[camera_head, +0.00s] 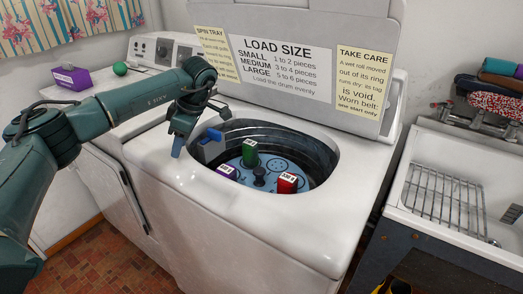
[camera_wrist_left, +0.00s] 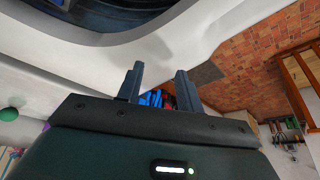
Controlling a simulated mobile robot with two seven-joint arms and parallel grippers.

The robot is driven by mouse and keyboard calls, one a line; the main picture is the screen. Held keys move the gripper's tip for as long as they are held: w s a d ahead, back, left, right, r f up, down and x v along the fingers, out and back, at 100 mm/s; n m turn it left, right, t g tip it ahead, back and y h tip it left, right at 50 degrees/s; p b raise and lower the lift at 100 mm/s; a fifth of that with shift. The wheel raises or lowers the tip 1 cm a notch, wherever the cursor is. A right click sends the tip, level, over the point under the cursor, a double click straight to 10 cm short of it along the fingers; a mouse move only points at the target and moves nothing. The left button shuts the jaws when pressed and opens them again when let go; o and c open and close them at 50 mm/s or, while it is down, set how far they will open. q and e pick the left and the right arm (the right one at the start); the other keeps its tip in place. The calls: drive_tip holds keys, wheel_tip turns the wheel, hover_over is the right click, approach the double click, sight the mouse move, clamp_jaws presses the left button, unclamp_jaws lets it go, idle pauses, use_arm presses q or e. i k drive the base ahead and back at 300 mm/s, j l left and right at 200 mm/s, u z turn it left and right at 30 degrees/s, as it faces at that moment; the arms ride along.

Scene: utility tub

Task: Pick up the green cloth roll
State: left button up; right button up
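The green roll (camera_head: 250,153) stands upright in the washer drum, with a white label on its side. A purple roll (camera_head: 227,172) and a red roll (camera_head: 287,183) stand near it on the blue spin tray (camera_head: 268,165). My left gripper (camera_head: 177,147) is over the white washer top at the drum's left rim, fingers pointing down, apart from the green roll. The green roll is not visible in that view. My right gripper is not in view.
The raised lid (camera_head: 300,25) stands behind the drum. A sink with a wire rack (camera_head: 440,195) is at right, with folded cloths (camera_head: 497,80) above. A green ball (camera_head: 120,68) and purple box (camera_head: 70,77) lie at left.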

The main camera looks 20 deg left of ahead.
sight(250, 147)
drive_tip(key=j+z, duration=0.35)
drive_tip(key=j, duration=0.15)
drive_tip(key=k+j+z, duration=0.2)
drive_tip(key=j+z, duration=0.15)
drive_tip(key=i+j+z, duration=0.3)
drive_tip(key=i+j, duration=0.05)
drive_tip(key=j, duration=0.05)
